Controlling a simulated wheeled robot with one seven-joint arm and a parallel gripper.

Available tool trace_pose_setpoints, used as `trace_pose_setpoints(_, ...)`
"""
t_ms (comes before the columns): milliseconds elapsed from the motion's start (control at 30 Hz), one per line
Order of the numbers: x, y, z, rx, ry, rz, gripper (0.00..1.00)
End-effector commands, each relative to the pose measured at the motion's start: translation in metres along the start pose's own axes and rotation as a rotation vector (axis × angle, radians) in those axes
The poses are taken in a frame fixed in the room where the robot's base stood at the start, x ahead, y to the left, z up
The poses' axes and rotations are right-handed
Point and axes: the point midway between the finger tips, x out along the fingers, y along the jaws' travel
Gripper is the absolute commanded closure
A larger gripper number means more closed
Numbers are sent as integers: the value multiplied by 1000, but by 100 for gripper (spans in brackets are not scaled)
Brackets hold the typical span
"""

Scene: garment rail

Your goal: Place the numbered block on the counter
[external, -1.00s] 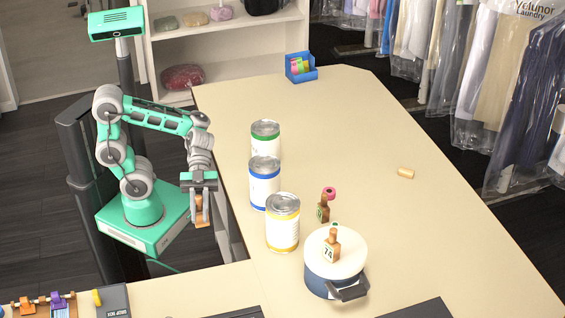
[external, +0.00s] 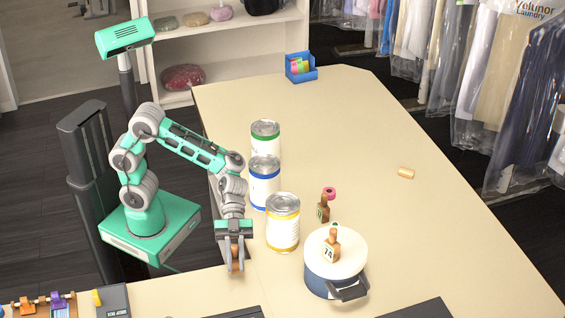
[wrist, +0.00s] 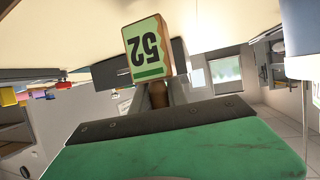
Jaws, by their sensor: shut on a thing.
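My gripper (external: 236,262) is shut on a wooden numbered block (external: 236,252). In the wrist view the block (wrist: 148,48) has a light green face reading 52, upside down, and its narrow wooden neck is between my fingers. In the external view my gripper points down at the near left part of the counter (external: 350,130), left of the yellow-banded can. I cannot tell whether the block touches the counter. Another block, numbered 74 (external: 330,252), stands on the white lid of a pot. A further wooden block with a pink ring (external: 324,205) stands behind the pot.
Cans with yellow (external: 282,222), blue (external: 264,184) and green (external: 265,138) bands stand in a row right of my arm. The pot (external: 335,275) is at front right. A blue box (external: 300,68) and a small cork-like piece (external: 406,173) lie farther off.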

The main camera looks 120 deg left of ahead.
Motion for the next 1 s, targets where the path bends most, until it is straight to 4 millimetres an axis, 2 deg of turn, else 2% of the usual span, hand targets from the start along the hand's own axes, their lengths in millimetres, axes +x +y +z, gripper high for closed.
trace_pose_setpoints(133, 9, 0, 24, -5, -1, 2, 100)
trace_pose_setpoints(500, 12, 0, 31, -1, 0, 0, 100)
trace_pose_setpoints(533, 11, 0, 31, -1, 0, 0, 80)
trace_pose_setpoints(700, 11, 0, 30, -2, 0, 1, 66)
trace_pose_setpoints(800, 11, 0, 30, -2, 0, 1, 59)
trace_pose_setpoints(1000, 11, 0, 30, -2, 0, 1, 59)
